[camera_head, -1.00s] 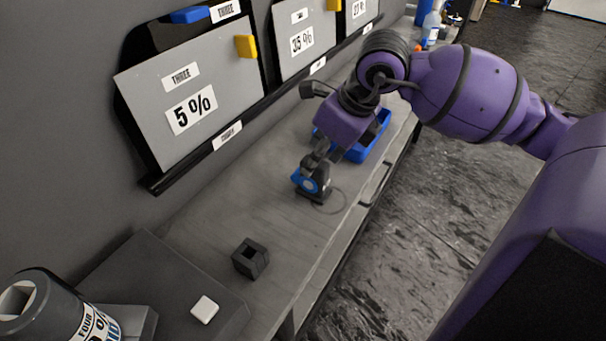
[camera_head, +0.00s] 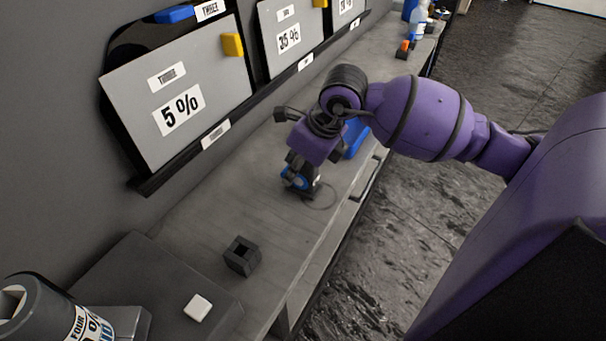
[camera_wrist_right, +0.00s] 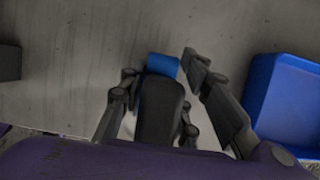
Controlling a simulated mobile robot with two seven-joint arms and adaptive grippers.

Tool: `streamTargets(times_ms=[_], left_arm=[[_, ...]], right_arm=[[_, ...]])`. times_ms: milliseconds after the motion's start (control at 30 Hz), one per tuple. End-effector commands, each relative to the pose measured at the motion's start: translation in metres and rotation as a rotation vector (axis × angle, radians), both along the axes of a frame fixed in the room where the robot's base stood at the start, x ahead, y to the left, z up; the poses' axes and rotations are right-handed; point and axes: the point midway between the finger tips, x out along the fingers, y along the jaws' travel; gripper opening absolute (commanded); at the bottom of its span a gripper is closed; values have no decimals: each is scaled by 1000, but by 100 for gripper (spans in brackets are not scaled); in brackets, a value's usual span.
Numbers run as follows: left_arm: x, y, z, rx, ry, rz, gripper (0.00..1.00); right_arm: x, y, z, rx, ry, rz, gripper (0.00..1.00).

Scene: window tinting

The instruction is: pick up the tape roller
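The tape roller, blue and black, stands on the grey bench; its blue part (camera_head: 296,181) shows just below my right gripper (camera_head: 302,168). In the right wrist view the tape roller (camera_wrist_right: 161,106) lies between the spread fingers of my right gripper (camera_wrist_right: 161,74), its blue end towards the top. The fingers are apart, one on each side of it. I cannot tell whether either finger touches it. The gripper partly hides the roller in the head view. My left gripper is not in view.
A blue tray (camera_head: 355,138) is just behind the right gripper; it also shows in the right wrist view (camera_wrist_right: 284,100). A black hollow block (camera_head: 242,256) and a white block (camera_head: 198,308) are nearer. Sample panels (camera_head: 180,100) line the wall. A spray bottle (camera_head: 417,22) stands far back.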

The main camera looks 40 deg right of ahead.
Motion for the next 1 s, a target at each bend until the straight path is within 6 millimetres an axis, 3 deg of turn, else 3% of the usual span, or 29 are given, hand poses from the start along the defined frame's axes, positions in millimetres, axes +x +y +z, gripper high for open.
streamTargets(times_ms=[33,200,633,800,1000], left_arm=[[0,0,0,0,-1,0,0],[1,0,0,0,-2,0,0],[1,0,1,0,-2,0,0],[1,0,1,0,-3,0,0],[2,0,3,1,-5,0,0]], right_arm=[[0,0,0,0,0,0,20],[0,0,0,0,0,0,0],[1,-1,9,-1,-3,0,0],[1,0,33,-3,-6,2,0],[-38,2,76,-7,-2,4,0]])
